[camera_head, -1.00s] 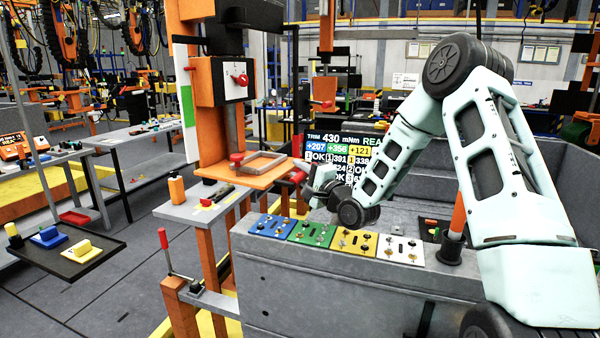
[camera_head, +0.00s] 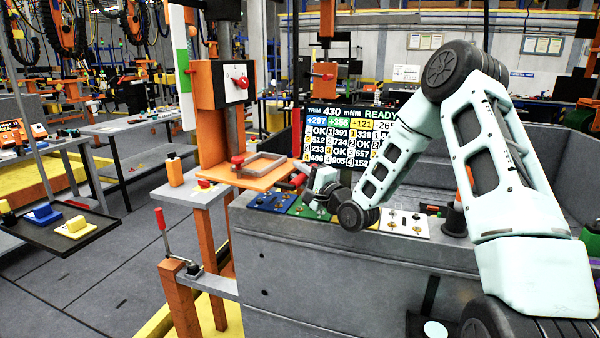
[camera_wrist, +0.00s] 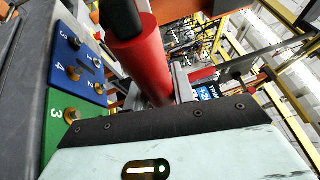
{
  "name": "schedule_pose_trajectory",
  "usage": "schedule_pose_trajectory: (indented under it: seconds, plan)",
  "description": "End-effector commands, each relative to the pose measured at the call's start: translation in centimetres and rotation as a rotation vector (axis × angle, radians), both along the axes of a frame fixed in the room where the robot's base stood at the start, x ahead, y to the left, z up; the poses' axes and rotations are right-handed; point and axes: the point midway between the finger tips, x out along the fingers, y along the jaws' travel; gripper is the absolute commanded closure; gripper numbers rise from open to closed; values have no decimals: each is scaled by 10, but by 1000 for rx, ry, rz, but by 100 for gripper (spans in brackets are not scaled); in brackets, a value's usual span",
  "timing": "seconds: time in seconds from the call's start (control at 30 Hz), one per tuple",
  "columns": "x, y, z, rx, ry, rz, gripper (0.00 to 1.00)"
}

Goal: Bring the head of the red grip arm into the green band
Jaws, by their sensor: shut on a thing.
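The red grip (camera_wrist: 145,65), a red cylinder with a black end, stands large in front of my gripper in the wrist view. In the head view its red end (camera_head: 298,180) shows beside my gripper (camera_head: 312,182), which is shut on it. It lies by the orange carriage plate (camera_head: 262,172) on the upright column. Above is an orange box (camera_head: 222,88) with a red knob. The green band (camera_head: 184,70) is on a white upright strip left of the box. In the picture the box overlaps the band's height and reaches below it. My fingertips are mostly hidden.
A screen (camera_head: 350,140) reads TRIM 430 mNm READY. Coloured panels (camera_head: 268,202) lie on the grey bench (camera_head: 330,260) under my gripper. A red-tipped lever (camera_head: 161,218) stands on an orange post at front left. A side table (camera_head: 200,193) holds an orange bottle.

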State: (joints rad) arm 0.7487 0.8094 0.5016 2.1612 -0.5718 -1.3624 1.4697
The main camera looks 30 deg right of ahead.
Motion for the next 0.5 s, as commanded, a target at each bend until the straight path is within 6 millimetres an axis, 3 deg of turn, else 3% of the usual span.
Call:
schedule_pose_trajectory:
  seconds: [0.17,0.2,0.23,0.5]
  plan:
    - [0,-1,4,1,-8,-2,100]
    - [0,-1,4,1,-8,-2,66]
    - [0,-1,4,1,-8,-2,58]
    - [0,0,3,0,-5,-2,55]
